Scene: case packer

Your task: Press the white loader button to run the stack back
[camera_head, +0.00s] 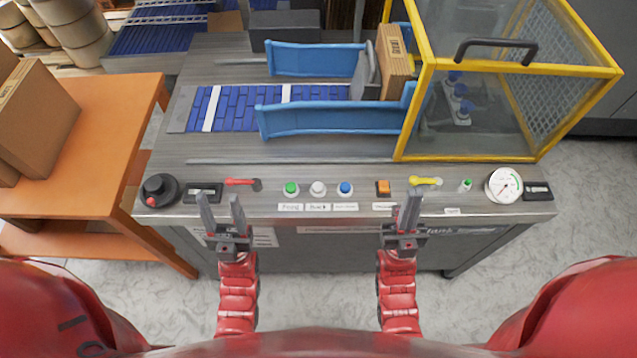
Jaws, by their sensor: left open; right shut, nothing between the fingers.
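The white loader button (318,188) sits on the front panel of the machine, between a green button (291,188) and a blue button (345,188). A label below it is too small to read surely. My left gripper (221,212) is open and empty, left of the buttons at the panel's front edge. Neither gripper touches the white button. The stack of brown cartons (394,62) stands upright between the blue side rails, against a grey pusher plate (362,76).
A yellow-framed guard (415,110) with a black handle covers the machine's right side. A red lever (242,182), a yellow lever (426,181), a black knob (159,190) and a gauge (503,186) line the panel. An orange table (100,150) with boxes stands left.

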